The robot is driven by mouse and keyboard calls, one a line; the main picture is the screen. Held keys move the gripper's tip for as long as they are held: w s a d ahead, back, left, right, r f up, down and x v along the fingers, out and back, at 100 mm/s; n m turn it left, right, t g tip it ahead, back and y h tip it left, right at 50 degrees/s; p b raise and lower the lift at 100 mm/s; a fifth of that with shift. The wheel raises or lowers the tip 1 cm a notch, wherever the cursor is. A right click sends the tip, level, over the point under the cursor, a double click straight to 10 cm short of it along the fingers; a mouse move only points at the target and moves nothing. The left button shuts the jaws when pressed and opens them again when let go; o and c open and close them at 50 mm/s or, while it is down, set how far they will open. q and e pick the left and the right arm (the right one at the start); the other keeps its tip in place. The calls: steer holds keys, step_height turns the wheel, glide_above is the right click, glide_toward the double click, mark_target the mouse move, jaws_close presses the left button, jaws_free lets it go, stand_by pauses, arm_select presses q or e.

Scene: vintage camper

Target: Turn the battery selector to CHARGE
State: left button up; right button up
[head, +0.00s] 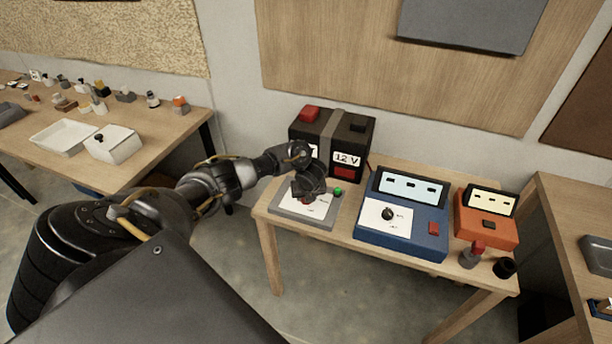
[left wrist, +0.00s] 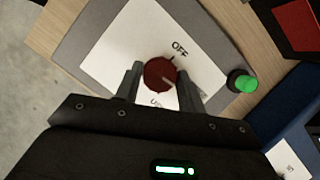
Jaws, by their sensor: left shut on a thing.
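The battery selector is a grey box with a white plate, on the small wooden table in the head view (head: 289,207). It also shows in the left wrist view (left wrist: 90,45). Its round dark red knob (left wrist: 158,75) sits between the fingers of my left gripper (left wrist: 160,71), which is shut on it. The word OFF is printed above and right of the knob. A second label below the knob is mostly hidden and unreadable. In the head view my left gripper (head: 308,187) covers the knob. My right gripper is not in view.
A green button (left wrist: 242,82) is on the selector box, right of the gripper. A black 12 V battery (head: 358,132) stands close behind. A blue meter box (head: 400,240) and an orange one (head: 487,232) stand to the right. A workbench (head: 170,135) is at left.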

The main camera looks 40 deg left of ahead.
arm_select(q)
steer(key=shift+n+g+y+p, duration=0.3)
steer(key=shift+n+p, duration=0.3)
steer(key=shift+n, duration=0.5)
steer(key=o, duration=1)
steer(key=shift+c, duration=0.2)
steer(key=p+v, duration=0.5)
steer(key=v, duration=0.6)
steer(key=shift+w, duration=0.15)
